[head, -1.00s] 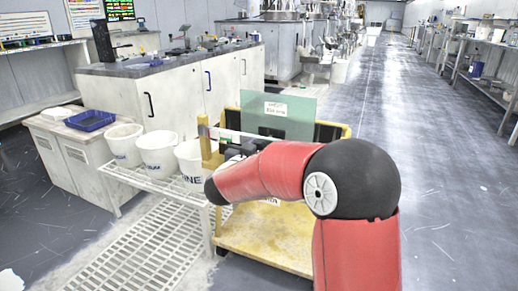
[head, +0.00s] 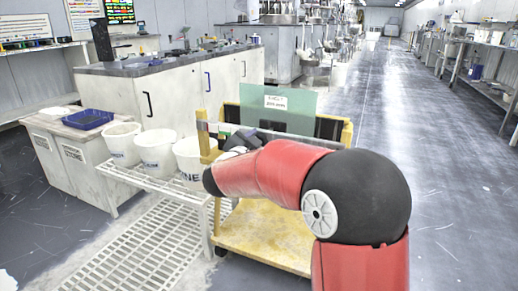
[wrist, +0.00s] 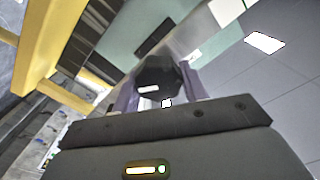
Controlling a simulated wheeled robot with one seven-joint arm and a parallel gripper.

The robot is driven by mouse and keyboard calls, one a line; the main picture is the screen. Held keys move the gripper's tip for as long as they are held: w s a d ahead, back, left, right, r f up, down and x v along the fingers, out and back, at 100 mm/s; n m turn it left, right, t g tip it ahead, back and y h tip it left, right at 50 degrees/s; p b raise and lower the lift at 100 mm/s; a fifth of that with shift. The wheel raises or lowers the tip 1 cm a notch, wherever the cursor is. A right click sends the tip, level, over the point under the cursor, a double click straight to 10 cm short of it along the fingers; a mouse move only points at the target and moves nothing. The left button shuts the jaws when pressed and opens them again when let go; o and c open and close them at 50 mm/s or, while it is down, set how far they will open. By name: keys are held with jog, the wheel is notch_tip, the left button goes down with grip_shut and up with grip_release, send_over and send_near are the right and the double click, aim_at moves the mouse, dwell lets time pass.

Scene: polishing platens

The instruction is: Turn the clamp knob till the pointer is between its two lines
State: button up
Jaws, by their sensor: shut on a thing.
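In the wrist view my gripper (wrist: 158,92) has its two purple-grey fingers on either side of a dark, faceted knob (wrist: 158,74), shut on it. The knob sits near a pale green panel (wrist: 122,32) and a yellow frame (wrist: 52,52). In the head view the green panel (head: 280,107) stands upright on a yellow cart (head: 262,238), with a yellow post (head: 203,135) at its left. My red arm reaches across the cart and hides much of the clamp area. I cannot make out the pointer or its two lines.
White buckets (head: 156,150) stand on a white slatted rack (head: 150,182) left of the cart. A pale cabinet bench (head: 180,92) is behind. The aisle floor (head: 445,190) at the right is clear.

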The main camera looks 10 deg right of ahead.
jog(key=shift+f+m+b, duration=0.1)
jog(key=shift+m+b, duration=1.45)
jog(key=shift+m, duration=0.65)
jog(key=o, duration=0.9)
jog(key=shift+o, duration=0.2)
jog(key=v, duration=0.7)
jog(key=shift+s+a, duration=0.2)
jog(key=shift+s, duration=0.15)
jog(key=shift+p, duration=0.3)
